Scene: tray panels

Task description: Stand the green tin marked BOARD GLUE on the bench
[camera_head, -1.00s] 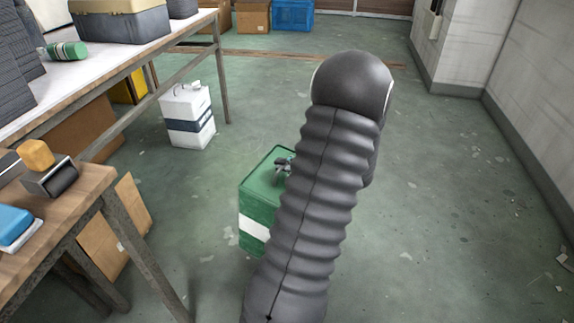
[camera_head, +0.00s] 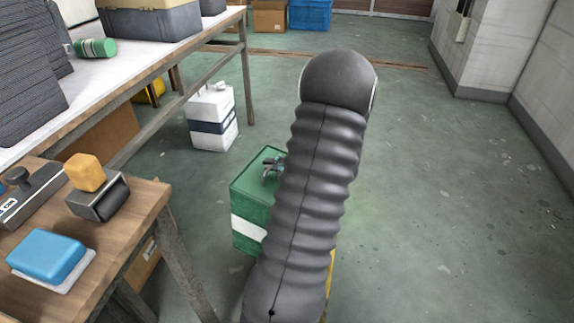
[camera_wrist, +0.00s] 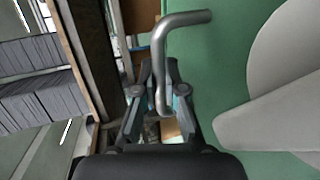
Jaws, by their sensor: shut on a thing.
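The green tin (camera_head: 248,191) with a white band is in the middle of the head view, partly hidden behind my arm. No wording on it can be read. My gripper (camera_head: 273,168) is at its top, and the fingers show small beside my arm. In the wrist view my gripper (camera_wrist: 160,92) is shut on the bent grey metal handle (camera_wrist: 180,22). The green face (camera_wrist: 225,55) of the tin with pale shapes fills the right side there. The wooden bench (camera_head: 150,205) is at the lower left. The tin is apart from it, to its right; its base is hidden.
On the bench are a blue block (camera_head: 45,252), a yellow block (camera_head: 85,172) on a dark tool and another dark tool (camera_head: 28,197). A white tin (camera_head: 212,120) with a dark band stands on the floor beyond. A long table (camera_head: 130,75) runs behind. The right floor is clear.

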